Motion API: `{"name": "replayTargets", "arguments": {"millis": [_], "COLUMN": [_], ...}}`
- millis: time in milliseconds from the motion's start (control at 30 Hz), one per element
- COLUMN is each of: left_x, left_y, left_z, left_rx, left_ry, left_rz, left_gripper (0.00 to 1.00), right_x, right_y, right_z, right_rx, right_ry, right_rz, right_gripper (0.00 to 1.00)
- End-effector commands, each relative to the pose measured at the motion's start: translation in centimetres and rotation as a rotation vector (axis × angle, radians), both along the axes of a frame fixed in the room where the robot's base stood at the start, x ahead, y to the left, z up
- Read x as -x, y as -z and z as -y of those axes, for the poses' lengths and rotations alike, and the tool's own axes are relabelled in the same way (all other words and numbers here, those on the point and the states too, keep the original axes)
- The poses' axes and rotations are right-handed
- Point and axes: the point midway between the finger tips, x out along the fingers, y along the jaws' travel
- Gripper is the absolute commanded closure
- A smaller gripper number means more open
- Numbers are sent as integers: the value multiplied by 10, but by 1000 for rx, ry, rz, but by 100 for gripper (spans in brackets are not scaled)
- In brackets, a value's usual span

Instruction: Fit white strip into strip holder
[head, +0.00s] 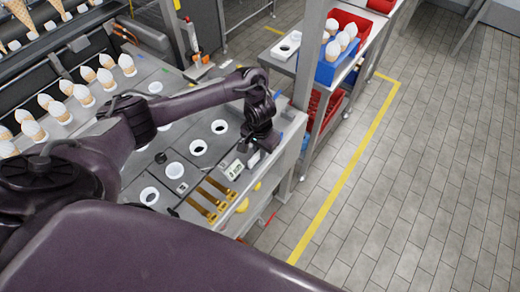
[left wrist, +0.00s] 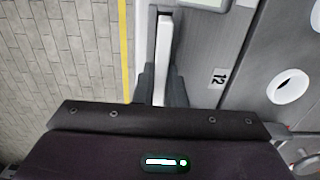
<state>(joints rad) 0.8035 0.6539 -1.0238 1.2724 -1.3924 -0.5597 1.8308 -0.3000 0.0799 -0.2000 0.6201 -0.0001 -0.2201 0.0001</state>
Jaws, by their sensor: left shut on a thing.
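The white strip (left wrist: 164,50) is long and narrow and stands upright in the left wrist view. My left gripper (left wrist: 160,88) is shut on its lower part, with one dark finger on each side. In the head view my left gripper (head: 256,153) is over the table's right edge, and the strip (head: 254,160) is a small pale patch under it, mostly hidden. The strip's far end lies beside a grey edged surface; I cannot tell whether it touches or sits in it. I cannot clearly pick out the strip holder. My right gripper is not in view.
A white device with a display (head: 234,170) stands beside the left gripper. Brass-coloured tools (head: 210,200) and white-rimmed round holes (head: 198,147) are on the grey table. A metal post (head: 303,70) rises just right of the gripper. Tiled floor lies beyond.

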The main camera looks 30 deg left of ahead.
Motion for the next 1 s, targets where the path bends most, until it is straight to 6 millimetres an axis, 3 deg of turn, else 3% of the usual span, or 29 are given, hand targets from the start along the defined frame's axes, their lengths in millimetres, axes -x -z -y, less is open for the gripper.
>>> {"name": "replayTargets", "arguments": {"millis": [600, 633, 800, 1000], "left_x": [0, 0, 0, 0], "left_y": [10, 9, 9, 9], "left_z": [0, 0, 0, 0], "left_rx": [0, 0, 0, 0], "left_ry": [1, 1, 0, 0], "left_rz": [0, 0, 0, 0], "left_gripper": [100, 88, 66, 64], "right_x": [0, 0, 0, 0], "right_y": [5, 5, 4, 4], "right_z": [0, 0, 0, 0], "right_rx": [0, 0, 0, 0], "right_ry": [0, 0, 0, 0], "right_rz": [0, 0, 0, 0], "right_gripper": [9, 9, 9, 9]}}
